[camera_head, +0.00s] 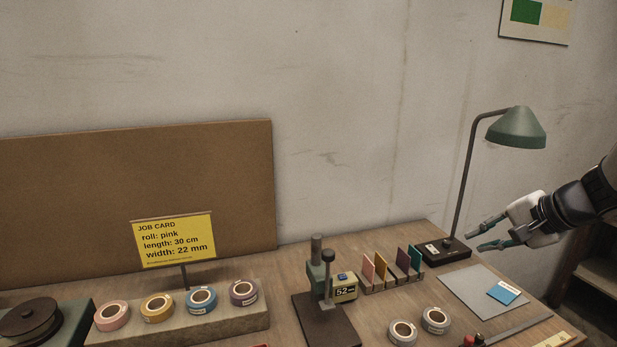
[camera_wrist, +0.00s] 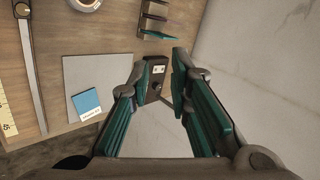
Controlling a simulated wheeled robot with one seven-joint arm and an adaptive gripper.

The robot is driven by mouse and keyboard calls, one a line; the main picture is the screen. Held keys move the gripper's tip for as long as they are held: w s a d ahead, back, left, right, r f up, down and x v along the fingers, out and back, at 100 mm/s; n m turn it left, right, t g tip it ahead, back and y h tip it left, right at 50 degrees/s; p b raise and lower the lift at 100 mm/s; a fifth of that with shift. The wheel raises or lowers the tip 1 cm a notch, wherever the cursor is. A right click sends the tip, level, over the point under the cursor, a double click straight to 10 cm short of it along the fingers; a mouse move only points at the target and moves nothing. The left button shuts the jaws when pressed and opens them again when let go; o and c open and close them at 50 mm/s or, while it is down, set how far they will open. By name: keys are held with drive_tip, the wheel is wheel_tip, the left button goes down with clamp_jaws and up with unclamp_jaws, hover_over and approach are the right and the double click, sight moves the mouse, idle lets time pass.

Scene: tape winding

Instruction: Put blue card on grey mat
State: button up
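The blue card (camera_head: 503,293) lies flat on the grey mat (camera_head: 468,286) at the right of the table, towards the mat's right side. It has a white label strip along one edge. In the wrist view the blue card (camera_wrist: 87,103) lies on the lower left part of the grey mat (camera_wrist: 95,68). My gripper (camera_head: 480,237) is at the right in the head view, raised above the table's right end and apart from the card. In the wrist view my gripper (camera_wrist: 162,85) has its fingers spread, with nothing between them.
A green lamp (camera_head: 516,128) stands behind the mat, its base near my gripper. A rack of cards (camera_head: 390,278) stands left of the mat. Tape rolls (camera_head: 435,320), a ruler (camera_head: 517,329) and a press (camera_head: 325,300) occupy the table. A yellow job card (camera_head: 173,240) stands at left.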

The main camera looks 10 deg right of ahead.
drive_tip(key=s+a+r+n+g+y+p, duration=0.1)
drive_tip(key=s+a+r+n+g, duration=0.2)
drive_tip(key=a, duration=0.7)
drive_tip(key=s+a+r+n+p, duration=0.2)
drive_tip(key=s+a+r+n, duration=0.2)
drive_tip(key=a, duration=0.6)
drive_tip(key=s+a+r+n+h+p, duration=0.1)
drive_tip(key=s+a+n, duration=0.2)
drive_tip(key=s, duration=0.5)
drive_tip(key=s+a+r+n+g+h+p, duration=0.1)
drive_tip(key=s+a+n, duration=0.3)
drive_tip(key=s, duration=0.4)
drive_tip(key=shift+s+a+h+p, duration=0.2)
drive_tip(key=shift+a+h+p, duration=0.15)
drive_tip(key=shift+h, duration=0.15)
